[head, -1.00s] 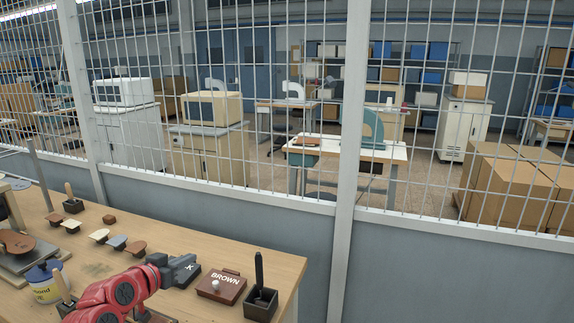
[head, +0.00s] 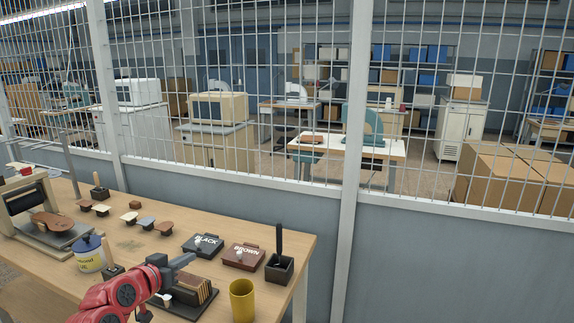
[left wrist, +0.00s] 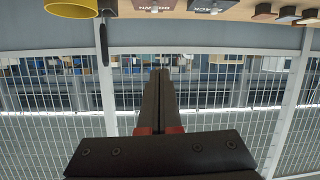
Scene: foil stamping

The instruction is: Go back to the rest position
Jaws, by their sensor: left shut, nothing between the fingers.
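My left gripper (head: 182,262) is at the end of the red arm in the head view. It is shut and empty, held above the wooden bench (head: 160,212). It points to the right, in front of the black box marked BLACK (head: 203,246) and the brown box marked BROWN (head: 243,256). In the left wrist view its closed fingers (left wrist: 160,78) run together up the middle, with the bench edge upside down at the top. My right gripper is not in view.
A yellow cup (head: 242,300), a black holder with a dark tool (head: 279,267) and a rack of brown pieces (head: 190,290) stand near the gripper. A glue pot (head: 89,256) and a stamping press (head: 45,225) are at left. A wire fence (head: 250,165) rises behind the bench.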

